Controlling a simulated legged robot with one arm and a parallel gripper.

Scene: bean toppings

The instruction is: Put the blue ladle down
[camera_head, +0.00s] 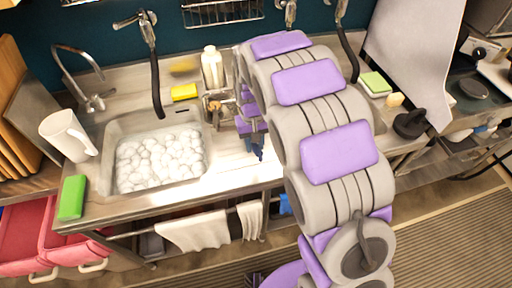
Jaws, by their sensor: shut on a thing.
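My gripper (252,136) is over the counter just right of the sink, with my arm reaching in from the lower right. It is shut on a dark blue thing, which looks like the blue ladle (257,151). Only a small part of the ladle shows below the fingers, near the counter's front edge. My gripper and arm hide the rest. I cannot tell whether the ladle touches the counter.
The metal counter (232,178) has a sink (111,181) full of white foam. A white pitcher (65,134), green block (72,197), yellow sponge (184,92) and white bottle (211,68) stand around it. Towels (194,231) hang on the front rail.

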